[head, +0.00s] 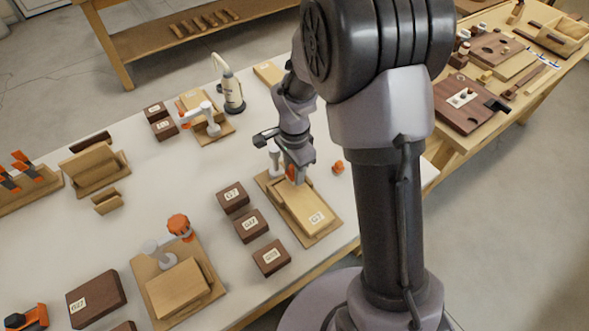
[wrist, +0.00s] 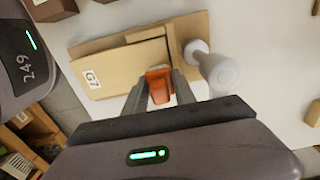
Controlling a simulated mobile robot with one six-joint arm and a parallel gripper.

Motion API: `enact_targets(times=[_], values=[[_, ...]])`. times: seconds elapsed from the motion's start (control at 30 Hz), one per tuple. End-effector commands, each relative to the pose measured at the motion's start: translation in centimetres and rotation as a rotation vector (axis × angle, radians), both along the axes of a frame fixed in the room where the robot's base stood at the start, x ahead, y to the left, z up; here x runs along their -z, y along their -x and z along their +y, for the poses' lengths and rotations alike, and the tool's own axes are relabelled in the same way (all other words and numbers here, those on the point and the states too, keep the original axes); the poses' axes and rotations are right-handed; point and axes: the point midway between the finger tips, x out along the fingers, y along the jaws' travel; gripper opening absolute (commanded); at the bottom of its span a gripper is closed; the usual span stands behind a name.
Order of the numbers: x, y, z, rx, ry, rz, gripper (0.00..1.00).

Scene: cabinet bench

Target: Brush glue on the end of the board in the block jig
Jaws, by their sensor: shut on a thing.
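The block jig (head: 322,236) is a light wooden base near the bench's front edge. A pale board (head: 305,210) labelled G7 lies in it; the board (wrist: 125,62) also shows in the wrist view. A grey-white post (head: 275,160) stands at the jig's far end and shows in the wrist view (wrist: 222,68). My gripper (head: 292,175) is shut on an orange piece (wrist: 157,86), beside the board's end nearest the post. I cannot tell whether this piece is the brush's handle; no bristles show. Glue on the board's end cannot be made out.
Dark labelled blocks (head: 251,225) lie left of the jig. A small orange object (head: 338,167) sits to its right. Another jig (head: 178,288) is at front left. White bench top (head: 165,190) is clear in the middle.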

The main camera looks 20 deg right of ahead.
Motion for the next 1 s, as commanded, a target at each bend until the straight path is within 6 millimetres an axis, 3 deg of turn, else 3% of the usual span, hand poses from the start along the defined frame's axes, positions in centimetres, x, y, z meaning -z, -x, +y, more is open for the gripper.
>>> enact_targets(times=[1.0], values=[[0.79,-0.01,0.01,0.000,0.000,0.000,0.00]])
